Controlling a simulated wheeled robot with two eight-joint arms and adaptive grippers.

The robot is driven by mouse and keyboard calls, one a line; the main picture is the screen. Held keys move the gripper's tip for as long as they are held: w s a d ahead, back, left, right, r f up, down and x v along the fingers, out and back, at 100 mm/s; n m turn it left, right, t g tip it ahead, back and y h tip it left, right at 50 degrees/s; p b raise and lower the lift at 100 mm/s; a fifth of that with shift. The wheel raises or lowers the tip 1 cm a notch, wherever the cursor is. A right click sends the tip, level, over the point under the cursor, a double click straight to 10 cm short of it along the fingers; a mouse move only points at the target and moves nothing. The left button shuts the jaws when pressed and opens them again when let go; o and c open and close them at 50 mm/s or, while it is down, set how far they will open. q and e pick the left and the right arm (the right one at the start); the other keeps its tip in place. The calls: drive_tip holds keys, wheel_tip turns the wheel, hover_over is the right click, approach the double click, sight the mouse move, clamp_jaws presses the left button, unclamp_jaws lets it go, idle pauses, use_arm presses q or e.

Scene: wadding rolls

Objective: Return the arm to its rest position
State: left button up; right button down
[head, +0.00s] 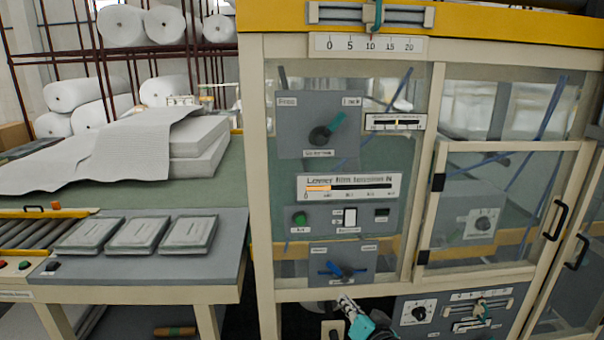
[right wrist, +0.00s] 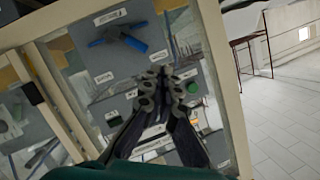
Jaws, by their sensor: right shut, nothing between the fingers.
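My right gripper (head: 350,306) shows at the bottom of the head view, low in front of the machine cabinet (head: 252,200). In the right wrist view the right gripper (right wrist: 160,78) has its fingers together with nothing between them. It is in front of the panel with the blue handle (right wrist: 118,40) and the green button (right wrist: 192,88); I cannot tell whether it touches anything. In the head view the blue handle (head: 342,269) is just above the gripper, and the green button (head: 299,219) is higher on the panel. My left gripper is in neither view.
The cabinet has a teal-handled knob (head: 326,132) and a hinged clear door (head: 495,205) at right. A side table (head: 140,278) with several flat packs stands at left. Wadding rolls (head: 121,26) fill a rack behind. Open tiled floor (right wrist: 275,120) shows in the right wrist view.

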drive_tip(key=s+d+f+n+g+h, duration=0.1)
drive_tip(key=s+d+f+g, duration=0.1)
drive_tip(key=s, duration=0.5)
drive_tip(key=s+d+f+n+g+h, duration=0.1)
drive_tip(key=s+d+f+g, duration=0.1)
drive_tip(key=s, duration=0.6)
drive_tip(key=s+d+f+n+g+h, duration=0.1)
drive_tip(key=s+d+f+g+h, duration=0.1)
drive_tip(key=s, duration=0.5)
drive_tip(key=shift+s+d+f+g, duration=0.15)
drive_tip(key=shift+s+f+g, duration=0.05)
drive_tip(key=shift+f+g, duration=0.6)
